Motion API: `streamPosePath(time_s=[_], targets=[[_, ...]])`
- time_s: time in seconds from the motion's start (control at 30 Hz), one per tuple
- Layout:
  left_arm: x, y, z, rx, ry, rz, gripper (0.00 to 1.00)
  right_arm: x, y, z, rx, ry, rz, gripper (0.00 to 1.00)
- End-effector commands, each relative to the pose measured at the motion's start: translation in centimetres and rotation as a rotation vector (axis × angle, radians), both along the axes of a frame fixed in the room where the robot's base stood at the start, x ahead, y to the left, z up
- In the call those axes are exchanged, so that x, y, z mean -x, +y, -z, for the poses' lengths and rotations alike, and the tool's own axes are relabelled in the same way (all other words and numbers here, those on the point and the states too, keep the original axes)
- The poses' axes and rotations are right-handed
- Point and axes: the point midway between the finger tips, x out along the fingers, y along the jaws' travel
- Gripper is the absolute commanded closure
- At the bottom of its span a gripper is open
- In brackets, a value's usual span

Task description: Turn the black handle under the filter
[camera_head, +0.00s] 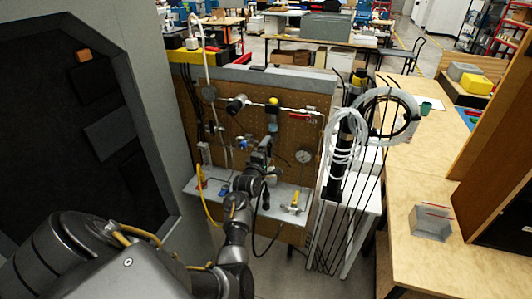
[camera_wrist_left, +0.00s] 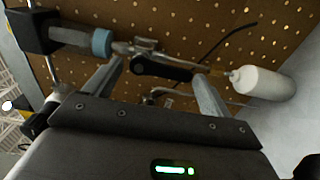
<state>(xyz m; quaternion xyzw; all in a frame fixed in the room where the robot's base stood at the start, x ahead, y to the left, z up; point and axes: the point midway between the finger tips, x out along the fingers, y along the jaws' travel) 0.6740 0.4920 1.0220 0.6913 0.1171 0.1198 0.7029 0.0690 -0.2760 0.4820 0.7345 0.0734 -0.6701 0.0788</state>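The filter (camera_head: 272,110) hangs on the pegboard in the head view, with a yellow top and a blue lower part. In the left wrist view the filter (camera_wrist_left: 80,39) lies sideways, with its blue ring towards the middle. The black handle (camera_wrist_left: 163,68) sits just past that ring, on metal fittings. My left gripper (camera_head: 266,150) is in front of the board, below the filter. In the wrist view the left gripper (camera_wrist_left: 158,72) is open, its fingers on either side of the black handle. I cannot tell whether they touch it. My right gripper is not in view.
A pegboard (camera_head: 295,135) carries pipes, a gauge (camera_head: 304,156) and a lower shelf (camera_head: 285,205). A white cylinder (camera_wrist_left: 265,83) is close to the right finger. Hanging hoses (camera_head: 345,140) are to the right, beside a wooden table (camera_head: 440,175). A dark-panelled cabinet (camera_head: 150,110) stands left.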

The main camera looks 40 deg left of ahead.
Motion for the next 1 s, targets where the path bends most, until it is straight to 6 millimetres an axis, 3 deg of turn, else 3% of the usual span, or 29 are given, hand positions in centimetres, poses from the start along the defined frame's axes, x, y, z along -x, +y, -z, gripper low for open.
streamPosePath(time_s=[0.43,0.8,1.0], targets=[[0.9,-0.4,0.2,-0.001,0.000,0.001,0.12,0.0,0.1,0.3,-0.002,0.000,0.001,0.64],[7.3,-2.5,0.4,-0.002,0.002,-0.001,0.12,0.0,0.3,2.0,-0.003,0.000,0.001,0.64],[9.6,-3.4,0.2,-0.001,0.000,0.000,0.12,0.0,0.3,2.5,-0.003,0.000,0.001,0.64]])
